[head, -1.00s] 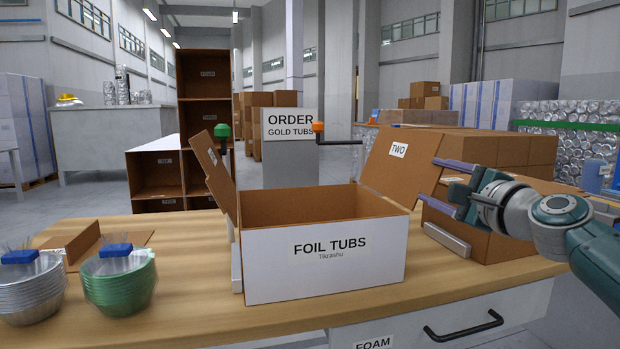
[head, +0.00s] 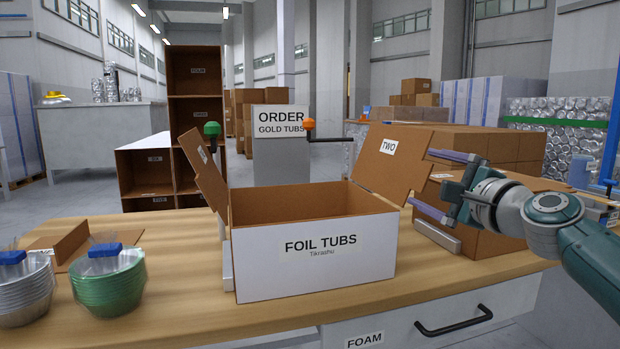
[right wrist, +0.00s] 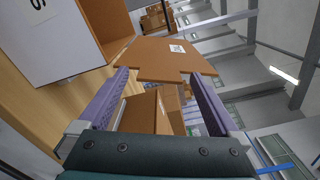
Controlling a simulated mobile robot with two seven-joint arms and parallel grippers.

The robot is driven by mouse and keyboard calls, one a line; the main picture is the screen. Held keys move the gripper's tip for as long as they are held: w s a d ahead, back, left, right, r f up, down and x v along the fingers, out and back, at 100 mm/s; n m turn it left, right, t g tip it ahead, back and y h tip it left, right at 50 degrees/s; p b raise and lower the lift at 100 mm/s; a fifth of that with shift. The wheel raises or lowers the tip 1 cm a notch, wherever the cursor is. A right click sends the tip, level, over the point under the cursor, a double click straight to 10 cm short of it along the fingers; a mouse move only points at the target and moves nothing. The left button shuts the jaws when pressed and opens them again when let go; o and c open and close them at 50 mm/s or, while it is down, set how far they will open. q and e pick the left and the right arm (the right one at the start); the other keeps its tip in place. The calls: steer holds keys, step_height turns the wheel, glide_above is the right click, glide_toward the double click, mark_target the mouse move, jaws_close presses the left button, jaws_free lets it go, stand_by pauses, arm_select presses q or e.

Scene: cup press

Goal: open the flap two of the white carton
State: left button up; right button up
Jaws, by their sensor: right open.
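The white carton (head: 315,262), labelled FOIL TUBS, stands upright on the table with its top open. Flap two (head: 405,168), brown with a TWO label, rises from its right side and leans outward to the right. In the right wrist view flap two (right wrist: 160,58) lies just ahead, its narrower edge between the fingertips. My right gripper (head: 421,178) is open at the flap's outer edge, one finger above the other; I cannot tell whether they touch it. Another flap (head: 205,178) leans outward on the carton's left. My left gripper is not in view.
Stacks of silver tubs (head: 24,290) and green tubs (head: 108,283) stand at the table's left. A brown box (head: 475,232) stands behind my right gripper. Posts with a green knob (head: 212,129) and an orange-ended crank (head: 309,124) stand near the carton. The table front is clear.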

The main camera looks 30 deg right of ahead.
steer(key=p+v, duration=0.1)
steer(key=v, duration=0.8)
steer(key=shift+s, duration=0.2)
steer(key=s+a+n+g+y+p, duration=0.4)
steer(key=a+n+p, duration=0.3)
steer(key=a+n, duration=0.3)
steer(key=s+a+n+g+y+p, duration=0.35)
steer(key=a+n+p, duration=0.35)
steer(key=a, duration=0.4)
steer(key=s+a+r+n+g+h+p, duration=0.1)
steer(key=s+a+r+n+g+p, duration=0.1)
steer(key=s+n+g+p, duration=0.25)
steer(key=s+a+r+n+g+h+p, duration=0.1)
steer(key=s+a+r+n+h+p, duration=0.15)
steer(key=s+n, duration=0.4)
step_height(320, 180, up, 37)
steer(key=s+m+p, duration=0.1)
steer(key=s+p, duration=0.1)
steer(key=p, duration=3.4)
steer(key=shift+s+d+g+y+p, duration=0.3)
steer(key=shift+s+d+g+p, duration=0.05)
steer(key=shift+s+g, duration=0.05)
